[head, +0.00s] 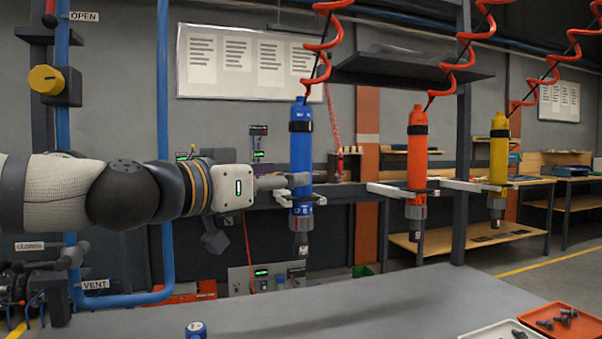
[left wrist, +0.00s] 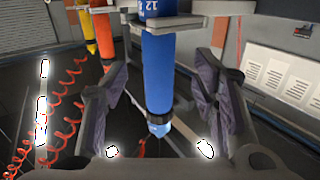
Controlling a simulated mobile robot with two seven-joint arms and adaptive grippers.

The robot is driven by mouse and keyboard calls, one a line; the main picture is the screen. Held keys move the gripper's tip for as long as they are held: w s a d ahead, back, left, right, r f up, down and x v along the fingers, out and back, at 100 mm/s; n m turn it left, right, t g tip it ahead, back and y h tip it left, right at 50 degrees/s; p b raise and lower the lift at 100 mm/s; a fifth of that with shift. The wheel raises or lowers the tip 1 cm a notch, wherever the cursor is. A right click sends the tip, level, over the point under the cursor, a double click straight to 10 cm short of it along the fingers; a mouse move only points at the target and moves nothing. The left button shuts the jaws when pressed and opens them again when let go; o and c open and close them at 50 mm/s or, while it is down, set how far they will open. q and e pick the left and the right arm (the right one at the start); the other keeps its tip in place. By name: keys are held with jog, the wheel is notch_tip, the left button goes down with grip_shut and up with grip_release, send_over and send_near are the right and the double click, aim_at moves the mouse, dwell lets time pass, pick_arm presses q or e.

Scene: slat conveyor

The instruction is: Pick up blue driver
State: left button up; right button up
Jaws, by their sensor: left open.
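The blue driver (head: 301,155) hangs upright under a red coiled hose at the middle of the head view, in a grey holder bracket (head: 338,194). My left gripper (head: 298,181) reaches in level from the left and overlaps the driver's body at mid-height. In the left wrist view the blue driver (left wrist: 170,60) stands between the two open fingers (left wrist: 160,90), with a visible gap on each side. The driver's lower end is cut off at that view's top edge. My right gripper is not in view.
An orange driver (head: 417,155) and a yellow driver (head: 498,150) hang to the right in similar holders. A grey table (head: 330,305) lies below, with a red tray (head: 558,332) of bolts at right. A blue pipe (head: 165,240) stands behind my left arm.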

aim_at(294, 171)
pick_arm(q)
jog(key=x, duration=0.6)
jog(key=shift+s+d+r, duration=0.1)
jog(key=shift+r, duration=0.15)
jog(key=shift+s, duration=0.1)
jog(key=shift+r, duration=0.15)
grip_shut()
